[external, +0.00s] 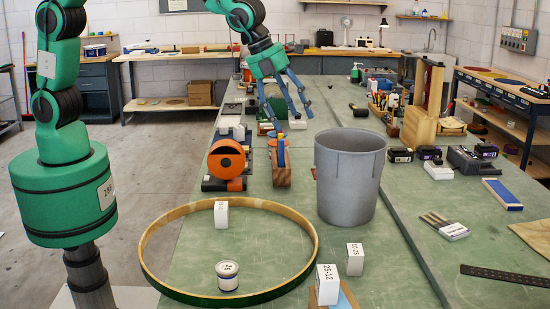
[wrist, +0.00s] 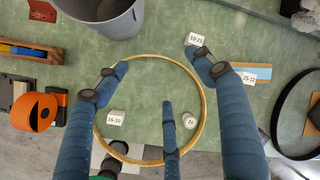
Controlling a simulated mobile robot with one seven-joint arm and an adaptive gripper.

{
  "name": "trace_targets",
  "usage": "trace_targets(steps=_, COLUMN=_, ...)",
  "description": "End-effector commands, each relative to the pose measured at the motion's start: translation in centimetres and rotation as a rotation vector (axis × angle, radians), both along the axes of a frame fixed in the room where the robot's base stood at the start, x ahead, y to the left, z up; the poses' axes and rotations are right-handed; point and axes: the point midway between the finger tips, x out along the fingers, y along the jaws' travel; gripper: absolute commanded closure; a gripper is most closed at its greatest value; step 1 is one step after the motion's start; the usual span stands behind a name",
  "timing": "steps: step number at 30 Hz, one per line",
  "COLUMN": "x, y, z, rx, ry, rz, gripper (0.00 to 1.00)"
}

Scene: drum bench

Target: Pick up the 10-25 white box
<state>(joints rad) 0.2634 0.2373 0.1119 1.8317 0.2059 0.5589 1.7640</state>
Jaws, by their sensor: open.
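The 10-25 white box (external: 355,259) stands upright on the green bench, right of the wooden hoop and below the grey bin in the external view. It also shows at the top of the wrist view (wrist: 195,39), close beside one fingertip in the picture. My gripper (external: 288,115) is open and empty, raised over the far part of the bench, well apart from the box. In the wrist view my gripper (wrist: 160,74) shows its blue fingers spread wide over the hoop, with nothing between them.
Another white box (external: 328,285) stands just in front of the 10-25 box. The hoop (external: 313,243) rings a third white box (external: 221,214) and a small can (external: 228,276). A tall grey bin (external: 349,180) stands behind the 10-25 box. An orange tape roll (external: 226,158) sits further left.

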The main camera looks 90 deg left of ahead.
Motion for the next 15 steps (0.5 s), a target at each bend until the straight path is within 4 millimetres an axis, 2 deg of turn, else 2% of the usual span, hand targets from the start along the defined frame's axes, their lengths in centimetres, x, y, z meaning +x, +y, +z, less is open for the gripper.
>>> trace_targets(steps=6, x=4.0, y=-3.8, z=-4.7, rx=0.107, ry=0.013, rz=-0.254, gripper=0.31)
trace_targets(steps=15, x=8.3, y=-9.0, z=-12.0, rx=0.249, ry=0.017, rz=-0.608, gripper=0.31)
